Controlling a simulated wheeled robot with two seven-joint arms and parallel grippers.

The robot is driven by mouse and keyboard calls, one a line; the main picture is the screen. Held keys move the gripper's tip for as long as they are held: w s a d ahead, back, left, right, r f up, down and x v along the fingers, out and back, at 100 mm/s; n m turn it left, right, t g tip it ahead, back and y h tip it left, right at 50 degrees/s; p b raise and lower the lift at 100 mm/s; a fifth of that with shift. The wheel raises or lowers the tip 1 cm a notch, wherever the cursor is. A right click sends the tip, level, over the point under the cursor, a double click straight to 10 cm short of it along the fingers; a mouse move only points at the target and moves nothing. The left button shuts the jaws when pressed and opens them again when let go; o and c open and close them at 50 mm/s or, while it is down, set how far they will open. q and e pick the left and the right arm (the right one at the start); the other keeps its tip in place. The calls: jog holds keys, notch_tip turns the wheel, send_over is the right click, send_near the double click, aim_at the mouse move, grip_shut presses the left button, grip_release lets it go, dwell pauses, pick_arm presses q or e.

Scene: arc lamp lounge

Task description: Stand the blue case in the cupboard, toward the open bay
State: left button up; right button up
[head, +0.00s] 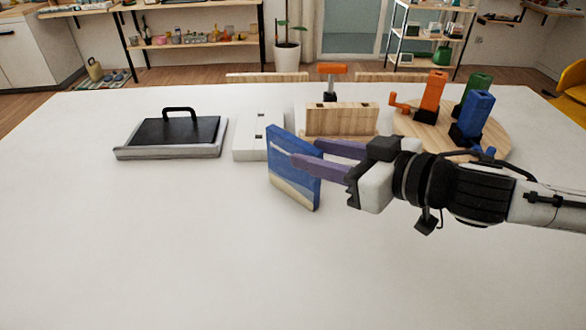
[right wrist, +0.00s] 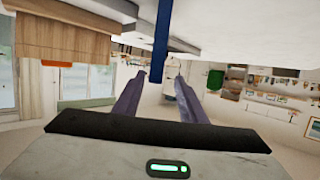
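The blue case (head: 293,170), a thin panel with a pale lower band, is upright over the front middle of the table. My right gripper (head: 303,154) reaches in from the right, its purple fingers on either side of the case. In the right wrist view the case (right wrist: 160,40) shows edge-on between the fingertips, with a small gap on each side, so the gripper looks open. I cannot tell if the case's bottom touches the table. The light wooden cupboard (head: 341,120) stands behind the gripper; its inside is not clearly visible. My left gripper is out of view.
Left of the case are a white flat box (head: 250,147) and a black-handled tray (head: 170,150). At right, a round wooden board (head: 405,120) carries orange, green and blue blocks. An orange-topped tool (head: 331,72) is behind the cupboard. The table's front and left are clear.

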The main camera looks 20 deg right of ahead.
aim_at(293, 146)
jog(key=shift+x, duration=0.75)
jog(key=shift+d+p+x, duration=0.15)
jog(key=shift+p+x, duration=0.2)
jog(key=shift+x, duration=1)
jog(key=shift+d+p+x, duration=0.15)
jog(key=shift+p+x, duration=0.2)
jog(key=shift+x, duration=0.95)
jog(key=shift+w, duration=0.2)
jog(key=shift+c, duration=0.5)
grip_shut()
